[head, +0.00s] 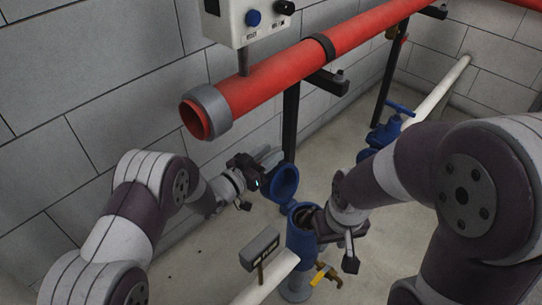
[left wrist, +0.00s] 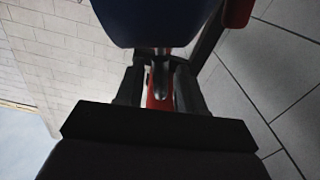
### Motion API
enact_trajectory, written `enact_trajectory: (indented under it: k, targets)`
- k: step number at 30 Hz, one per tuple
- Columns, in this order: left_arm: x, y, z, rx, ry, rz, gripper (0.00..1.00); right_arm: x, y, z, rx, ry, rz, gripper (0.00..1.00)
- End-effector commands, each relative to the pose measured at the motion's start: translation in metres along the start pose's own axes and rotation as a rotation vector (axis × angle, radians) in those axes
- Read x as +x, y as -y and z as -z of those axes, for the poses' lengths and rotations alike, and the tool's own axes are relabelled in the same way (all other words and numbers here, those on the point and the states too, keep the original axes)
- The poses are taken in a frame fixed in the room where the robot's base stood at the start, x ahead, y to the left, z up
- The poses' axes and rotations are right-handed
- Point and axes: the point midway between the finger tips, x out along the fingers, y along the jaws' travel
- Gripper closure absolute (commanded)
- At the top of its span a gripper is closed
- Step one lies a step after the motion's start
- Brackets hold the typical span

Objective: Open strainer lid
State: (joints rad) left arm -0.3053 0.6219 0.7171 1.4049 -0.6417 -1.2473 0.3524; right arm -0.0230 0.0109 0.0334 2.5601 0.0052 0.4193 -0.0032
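The strainer's blue body (head: 302,245) stands upright on the floor at lower middle in the head view. Its round blue lid (head: 286,182) is swung up and tilted away, leaving the top mouth uncovered. My left gripper (head: 266,163) is beside the lid's back at its upper left. In the left wrist view the fingers (left wrist: 160,85) are apart, with a narrow grey and red strip visible between them; a dark blue rounded part (left wrist: 158,18) is just ahead. My right gripper (head: 320,222) is at the right of the strainer's mouth, its fingers mostly hidden.
A thick red pipe (head: 300,68) with a grey end collar runs above, carrying a white control box (head: 243,20). A dark post (head: 290,120) stands behind the lid. A white pipe (head: 268,278), a yellow-handled valve (head: 326,272) and a blue valve (head: 385,130) are nearby.

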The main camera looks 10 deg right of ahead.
Motion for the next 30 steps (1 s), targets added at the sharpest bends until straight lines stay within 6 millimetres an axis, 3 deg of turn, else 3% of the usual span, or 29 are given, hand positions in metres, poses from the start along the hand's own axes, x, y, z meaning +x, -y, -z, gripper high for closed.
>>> enact_trajectory:
  k: [3,11,14,15,21,27,30]
  targets:
    - [0.009,0.000,-0.001,0.000,0.000,-0.001,0.62,0.003,0.000,0.000,0.000,0.000,0.000,0.66]
    - [0.011,0.000,0.000,0.000,0.001,0.000,0.62,0.002,0.000,0.000,0.000,0.000,0.000,0.66]
    - [0.011,0.000,0.000,0.000,0.001,0.001,0.94,0.002,0.000,0.000,0.000,0.000,0.000,0.66]
    - [0.011,0.000,0.000,0.000,0.001,0.001,1.00,0.002,0.000,0.000,0.000,0.000,0.000,0.66]
    - [0.011,-0.004,0.002,0.021,0.001,0.000,1.00,0.000,0.000,0.000,0.000,0.000,0.000,0.66]
    - [0.011,-0.040,0.010,0.224,0.000,-0.002,1.00,-0.006,0.000,0.001,0.000,0.000,0.000,0.66]
    - [0.010,-0.054,0.010,0.241,0.002,-0.001,1.00,-0.009,0.000,0.001,0.000,0.000,0.000,0.66]
